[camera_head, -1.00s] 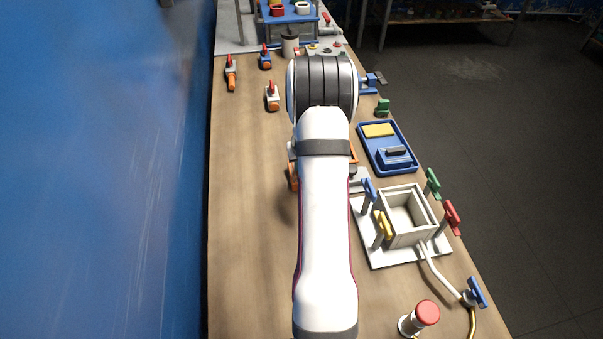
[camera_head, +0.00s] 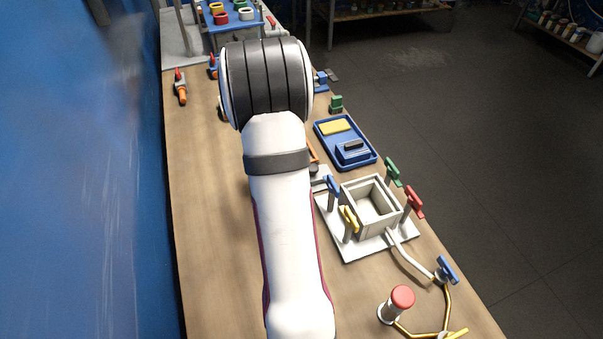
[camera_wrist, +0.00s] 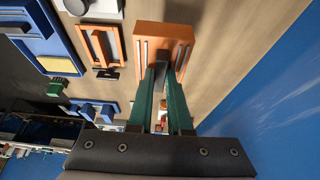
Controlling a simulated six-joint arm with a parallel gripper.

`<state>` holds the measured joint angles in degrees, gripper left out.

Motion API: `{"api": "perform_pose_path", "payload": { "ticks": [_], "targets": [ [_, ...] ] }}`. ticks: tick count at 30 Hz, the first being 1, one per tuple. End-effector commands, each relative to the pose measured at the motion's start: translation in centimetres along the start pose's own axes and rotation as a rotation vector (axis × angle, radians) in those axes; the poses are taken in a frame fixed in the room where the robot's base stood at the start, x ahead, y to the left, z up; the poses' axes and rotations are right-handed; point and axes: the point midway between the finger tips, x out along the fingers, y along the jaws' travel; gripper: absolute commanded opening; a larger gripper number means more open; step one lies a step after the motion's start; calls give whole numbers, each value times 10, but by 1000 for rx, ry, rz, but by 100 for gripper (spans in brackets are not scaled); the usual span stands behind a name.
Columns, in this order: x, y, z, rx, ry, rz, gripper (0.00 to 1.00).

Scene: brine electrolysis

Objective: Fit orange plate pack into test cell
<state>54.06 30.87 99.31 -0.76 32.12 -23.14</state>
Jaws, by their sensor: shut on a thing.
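The orange plate pack (camera_wrist: 148,36) shows at the top of the wrist view, with pale slots or strips in it. My gripper (camera_wrist: 165,75) is shut on its dark tab, between two green fingers. The pack appears above the bench; its height is hard to tell. In the head view my arm hides the gripper and the pack. The test cell (camera_head: 359,223) is a pale, open-topped square box on a white base, right of my arm. Its inside looks empty.
Blue, yellow, green and red clamps (camera_head: 415,202) stand around the cell. A blue tray (camera_head: 364,158) with a yellow block lies behind it. An orange frame (camera_wrist: 87,36) lies on the bench. A red-capped post (camera_head: 401,299) stands in front.

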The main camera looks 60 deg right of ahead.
Motion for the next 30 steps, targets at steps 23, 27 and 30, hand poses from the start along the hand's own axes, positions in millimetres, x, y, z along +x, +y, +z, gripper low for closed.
{"api": "perform_pose_path", "payload": {
  "ticks": [23, 27, 30],
  "targets": [
    [-291, -68, -62, -54, 8, -20, 0],
    [-322, -60, -50, 145, 5, 62, 0],
    [-319, -47, -45, 316, 1, 133, 0]
  ]
}}
